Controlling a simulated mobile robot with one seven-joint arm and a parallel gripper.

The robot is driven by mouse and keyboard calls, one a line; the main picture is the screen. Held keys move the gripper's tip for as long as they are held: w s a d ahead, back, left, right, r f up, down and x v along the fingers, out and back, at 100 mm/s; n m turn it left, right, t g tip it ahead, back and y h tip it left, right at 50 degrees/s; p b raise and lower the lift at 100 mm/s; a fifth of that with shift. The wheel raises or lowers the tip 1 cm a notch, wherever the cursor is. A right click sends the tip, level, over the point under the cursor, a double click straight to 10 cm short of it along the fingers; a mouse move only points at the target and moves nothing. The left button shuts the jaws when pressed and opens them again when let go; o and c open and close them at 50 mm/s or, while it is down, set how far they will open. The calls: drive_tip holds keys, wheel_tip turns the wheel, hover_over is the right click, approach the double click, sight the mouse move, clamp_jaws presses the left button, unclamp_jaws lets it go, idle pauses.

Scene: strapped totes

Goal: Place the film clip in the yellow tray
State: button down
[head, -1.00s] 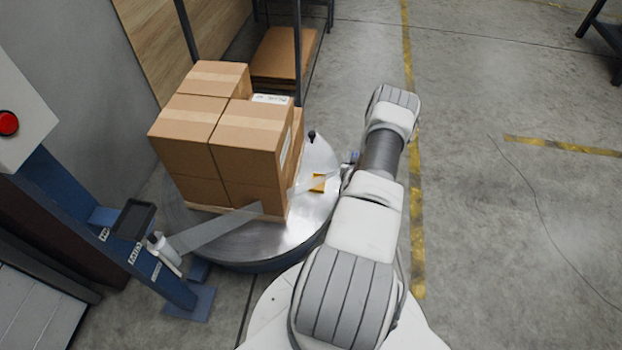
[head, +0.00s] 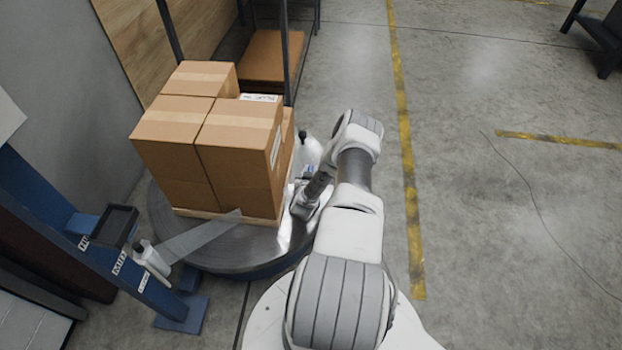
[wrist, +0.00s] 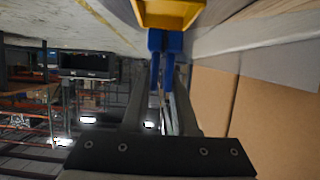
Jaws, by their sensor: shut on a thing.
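In the wrist view my gripper (wrist: 165,72) is shut on a blue piece (wrist: 156,42), which I take to be the film clip. Its two blue halves stand side by side between the grey fingers. The yellow tray (wrist: 168,20) shows at the top edge of the wrist view, just beyond the end of the blue piece and partly cut off. I cannot tell whether they touch. In the head view my gripper (head: 304,207) is low over the right part of the turntable, beside the boxes. The tray is not seen there, and the fingertips are unclear.
Stacked cardboard boxes (head: 238,145) stand on the round metal turntable (head: 235,246), close left of my gripper. A strip of film (head: 203,236) runs from the blue post (head: 85,225) to the load. A black holder (head: 114,226) is on the post.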

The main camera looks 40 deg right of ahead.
wheel_tip(320, 180, down, 4)
drive_tip(key=shift+r+b, duration=0.15)
drive_tip(key=shift+b, duration=0.7)
drive_tip(key=shift+r, duration=0.1)
drive_tip(key=c, duration=0.7)
unclamp_jaws()
drive_tip(key=shift+r, duration=0.1)
